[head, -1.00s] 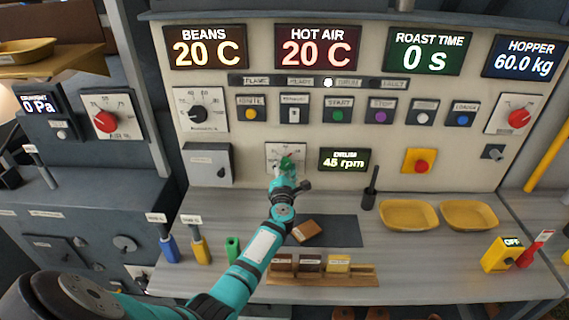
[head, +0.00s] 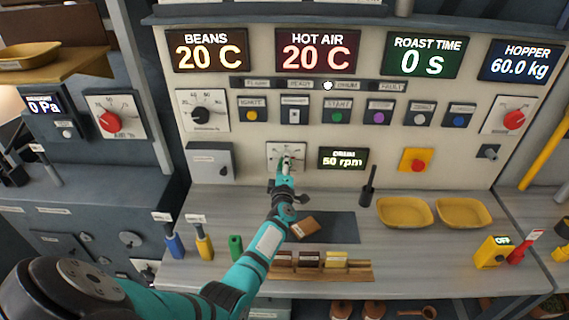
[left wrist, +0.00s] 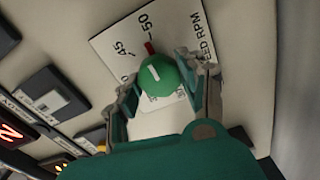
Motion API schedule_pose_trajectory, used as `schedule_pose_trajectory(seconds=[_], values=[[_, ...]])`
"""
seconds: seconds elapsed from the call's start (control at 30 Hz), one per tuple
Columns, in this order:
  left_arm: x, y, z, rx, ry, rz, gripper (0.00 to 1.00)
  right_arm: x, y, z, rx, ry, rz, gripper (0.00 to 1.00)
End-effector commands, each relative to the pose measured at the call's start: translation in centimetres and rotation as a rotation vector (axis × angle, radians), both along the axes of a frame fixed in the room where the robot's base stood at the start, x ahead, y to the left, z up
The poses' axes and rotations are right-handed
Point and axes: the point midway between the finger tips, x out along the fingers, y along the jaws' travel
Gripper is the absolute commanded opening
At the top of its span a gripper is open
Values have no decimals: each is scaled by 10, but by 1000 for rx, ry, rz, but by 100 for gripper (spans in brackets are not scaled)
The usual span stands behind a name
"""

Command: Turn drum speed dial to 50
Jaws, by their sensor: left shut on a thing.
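The drum speed dial is a green knob (left wrist: 160,75) on a white scale plate (left wrist: 118,40) in the left wrist view. Its red pointer (left wrist: 150,48) lies at the 50 mark. In the head view the scale plate (head: 273,153) is on the panel, with the knob mostly hidden by my left gripper (head: 286,168). In the left wrist view my left gripper (left wrist: 165,92) has its two fingers on either side of the knob, shut on it. The drum display (head: 343,158) reads 50 rpm. My right gripper is not in view.
A row of buttons (head: 337,112) runs above the dial. Two yellow trays (head: 404,213) and a yellow block with a red switch (head: 417,160) are to the right. A dark mat (head: 340,228) and a wooden rack (head: 315,277) lie on the counter below.

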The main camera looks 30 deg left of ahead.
Motion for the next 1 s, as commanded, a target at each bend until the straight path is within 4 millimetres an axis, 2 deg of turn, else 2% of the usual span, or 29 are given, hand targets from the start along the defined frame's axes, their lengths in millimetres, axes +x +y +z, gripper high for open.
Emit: schedule_pose_trajectory(seconds=[0.37, 0.93, 0.97, 1.0], values=[[0, -2, -1, 143, 92, -3, 8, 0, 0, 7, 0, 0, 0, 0], [0, -2, -3, 169, 109, -4, 8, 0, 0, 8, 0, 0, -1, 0], [0, -2, -3, 169, 109, -4, 43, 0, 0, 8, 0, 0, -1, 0], [0, -2, -3, 169, 109, -4, 48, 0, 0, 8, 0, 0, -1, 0]])
